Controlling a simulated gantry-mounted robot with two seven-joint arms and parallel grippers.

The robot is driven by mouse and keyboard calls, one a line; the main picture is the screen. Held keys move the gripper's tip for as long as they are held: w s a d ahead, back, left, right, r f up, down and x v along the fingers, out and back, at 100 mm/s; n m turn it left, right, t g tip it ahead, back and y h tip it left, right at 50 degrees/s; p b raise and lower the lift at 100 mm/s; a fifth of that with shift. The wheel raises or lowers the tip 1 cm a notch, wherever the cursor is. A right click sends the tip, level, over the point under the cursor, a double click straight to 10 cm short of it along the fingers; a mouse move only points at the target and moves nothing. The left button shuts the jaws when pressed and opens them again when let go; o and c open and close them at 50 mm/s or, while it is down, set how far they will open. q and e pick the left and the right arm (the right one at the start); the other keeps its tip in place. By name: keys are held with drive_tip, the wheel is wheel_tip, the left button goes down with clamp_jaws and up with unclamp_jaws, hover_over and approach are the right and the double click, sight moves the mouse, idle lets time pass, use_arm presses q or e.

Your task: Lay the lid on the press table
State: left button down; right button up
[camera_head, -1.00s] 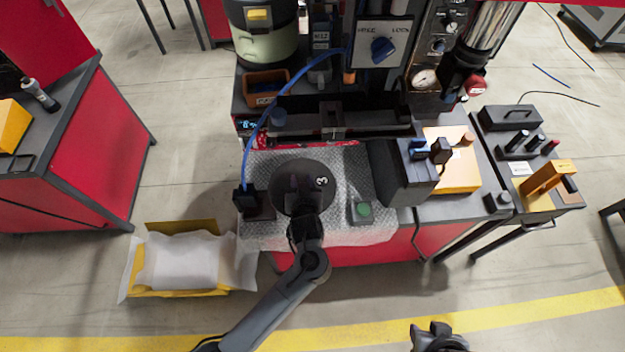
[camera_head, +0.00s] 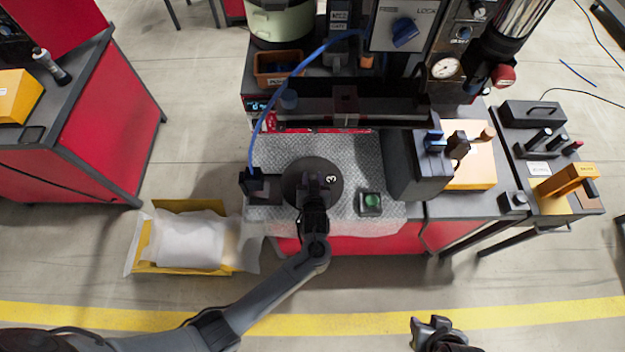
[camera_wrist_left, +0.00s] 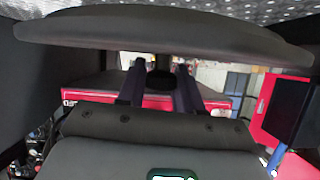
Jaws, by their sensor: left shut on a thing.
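The lid (camera_head: 294,183) is a dark round disc marked 3. In the head view it is over the press table (camera_head: 350,155), a silver patterned plate, between a black block on the left and a green button on the right. My left gripper (camera_head: 314,188) is shut on the lid's knob. In the left wrist view the lid (camera_wrist_left: 165,30) appears edge-on, with the knob between the two fingers (camera_wrist_left: 158,82). Whether the lid touches the plate cannot be told. My right gripper (camera_head: 437,332) is at the bottom edge, away from the table; its jaws are unclear.
A green button box (camera_head: 370,203) and a black block (camera_head: 260,187) with a blue hose (camera_head: 253,130) flank the lid. A dark housing (camera_head: 412,168) stands at the plate's right. The press crossbar (camera_head: 340,112) spans behind. A yellow crate (camera_head: 150,268) lies on the floor.

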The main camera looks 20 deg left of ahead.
use_arm(q)
drive_tip(key=shift+f, duration=0.25)
drive_tip(key=shift+f+b, duration=0.3)
drive_tip(key=shift+f, duration=0.1)
drive_tip(key=c, duration=0.7)
unclamp_jaws()
drive_tip(key=shift+c, duration=0.2)
drive_tip(key=shift+r, duration=0.15)
